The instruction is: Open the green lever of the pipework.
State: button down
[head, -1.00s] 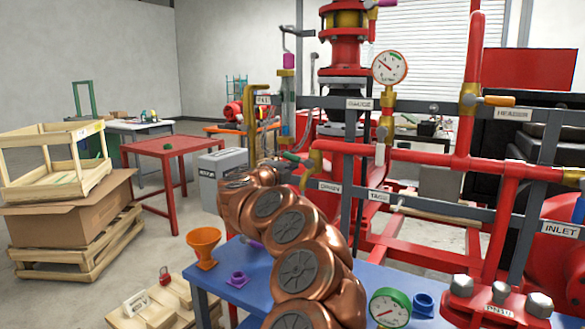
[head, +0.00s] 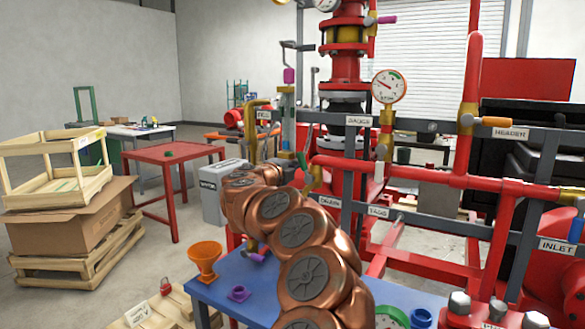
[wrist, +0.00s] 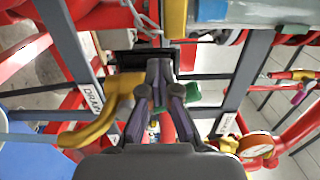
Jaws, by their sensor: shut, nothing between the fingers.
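In the head view my copper arm reaches toward the lever and the fingers are hard to make out.
A yellow curved pipe (wrist: 112,105) lies close left of my fingers in the wrist view. Grey rails with a DRAIN label (head: 328,203) and a pressure gauge (head: 388,86) are near. A blue table (head: 235,275) with an orange funnel (head: 205,257) stands below my arm.

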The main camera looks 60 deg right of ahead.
jog(key=shift+s+r, duration=0.85)
jog(key=shift+s, duration=0.3)
jog(key=shift+w, duration=0.25)
jog(key=shift+w+f+p, duration=0.1)
jog(key=shift+w+p, duration=0.25)
jog(key=shift+w, duration=0.1)
jog(key=a+b, duration=0.1)
jog(key=a, duration=0.8)
jog(key=shift+s, duration=0.2)
